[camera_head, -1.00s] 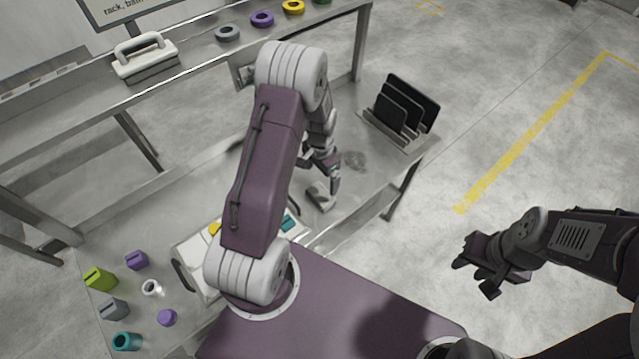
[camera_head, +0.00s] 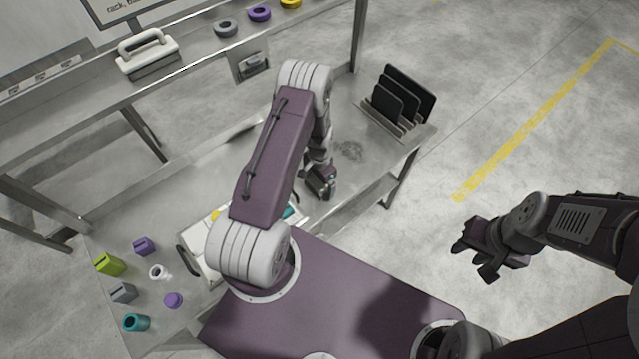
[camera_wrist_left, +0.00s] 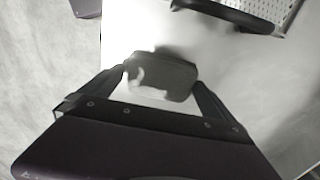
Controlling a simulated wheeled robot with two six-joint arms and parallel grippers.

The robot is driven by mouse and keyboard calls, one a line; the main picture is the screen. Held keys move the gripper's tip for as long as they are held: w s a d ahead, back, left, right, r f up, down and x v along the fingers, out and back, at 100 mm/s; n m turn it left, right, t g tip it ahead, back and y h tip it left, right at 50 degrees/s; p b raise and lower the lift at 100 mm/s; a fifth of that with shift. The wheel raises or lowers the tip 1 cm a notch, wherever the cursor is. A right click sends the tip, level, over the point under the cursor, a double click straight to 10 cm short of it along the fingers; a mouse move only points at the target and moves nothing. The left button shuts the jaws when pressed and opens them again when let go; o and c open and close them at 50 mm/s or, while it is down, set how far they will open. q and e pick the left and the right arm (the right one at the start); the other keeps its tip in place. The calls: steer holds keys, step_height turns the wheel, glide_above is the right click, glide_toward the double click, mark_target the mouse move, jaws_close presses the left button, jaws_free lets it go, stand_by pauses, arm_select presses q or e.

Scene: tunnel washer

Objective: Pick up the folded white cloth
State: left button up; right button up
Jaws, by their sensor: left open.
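The folded cloth (camera_wrist_left: 165,68) is a small rounded pad in the left wrist view, grey in shadow with a bright patch on its near part. It lies on the steel table between the two fingers of my left gripper (camera_wrist_left: 158,82). The fingers are spread, one on each side of it; I cannot tell if they touch it. In the head view my left gripper (camera_head: 322,190) is low over the table near its front edge and hides the cloth. My right gripper (camera_head: 472,262) is open and empty over the floor at the right.
A rack with black plates (camera_head: 402,100) stands at the table's right end. A white tray (camera_head: 190,262) lies partly under my left arm, with small coloured blocks (camera_head: 108,264) left of it. A raised shelf (camera_head: 60,95) holds a white handled block (camera_head: 146,55) and rings.

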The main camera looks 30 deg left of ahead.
arm_select(q)
steer(key=shift+a+f, duration=0.1)
steer(key=shift+a, duration=0.05)
steer(key=c, duration=1.1)
steer(key=r, duration=0.1)
steer(key=r+b, duration=0.1)
steer(key=r, duration=0.2)
steer(key=shift+w+d+r+b, duration=0.2)
steer(key=shift+w+d+b, duration=0.1)
steer(key=shift+w+d, duration=0.1)
steer(key=w+d+r+b, duration=0.2)
steer(key=w+d+r, duration=0.4)
steer(key=w+d, duration=0.1)
steer(key=shift+d+r, duration=0.35)
steer(key=shift+d, duration=0.1)
